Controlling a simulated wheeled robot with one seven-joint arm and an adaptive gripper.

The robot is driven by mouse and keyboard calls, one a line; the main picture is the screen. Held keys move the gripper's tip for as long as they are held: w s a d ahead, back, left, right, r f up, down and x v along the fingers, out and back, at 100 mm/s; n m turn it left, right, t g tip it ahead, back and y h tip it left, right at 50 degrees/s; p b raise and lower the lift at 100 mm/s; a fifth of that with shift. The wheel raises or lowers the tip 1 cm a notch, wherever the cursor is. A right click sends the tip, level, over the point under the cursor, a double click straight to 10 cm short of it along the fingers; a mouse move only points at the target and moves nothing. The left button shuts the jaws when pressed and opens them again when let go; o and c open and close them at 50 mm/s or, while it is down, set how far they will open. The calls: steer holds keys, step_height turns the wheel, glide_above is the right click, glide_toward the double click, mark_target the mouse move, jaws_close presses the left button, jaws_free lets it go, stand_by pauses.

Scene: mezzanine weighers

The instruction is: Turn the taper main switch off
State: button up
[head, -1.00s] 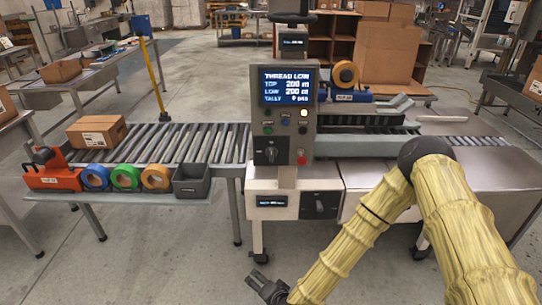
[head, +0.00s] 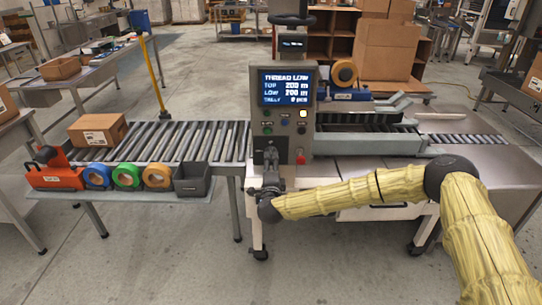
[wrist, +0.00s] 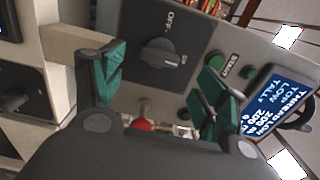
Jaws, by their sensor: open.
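The taper's control panel (head: 284,91) stands in the middle of the head view, its blue screen (head: 284,87) lit. In the wrist view a black rotary switch (wrist: 159,54) sits on a dark square plate with OFF and ON marks. Its bar appears to lie toward the ON side. My gripper (head: 270,158) is in front of this switch in the head view and largely hides it. In the wrist view my gripper (wrist: 162,80) is open, with green-padded fingers either side of the switch's line and nothing between them. The switch looks apart from the fingertips.
Green push buttons (wrist: 216,60) and a red button (wrist: 143,124) are close to the fingers. Another dark rotary switch (wrist: 14,102) shows at the wrist view's left. A roller conveyor (head: 205,141) carries a carton (head: 97,131); tape rolls (head: 127,176) and a grey bin (head: 192,179) sit left.

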mark_target(271, 156)
steer(key=shift+w+p, duration=0.65)
steer(key=shift+w, duration=2.4)
steer(key=c, duration=1)
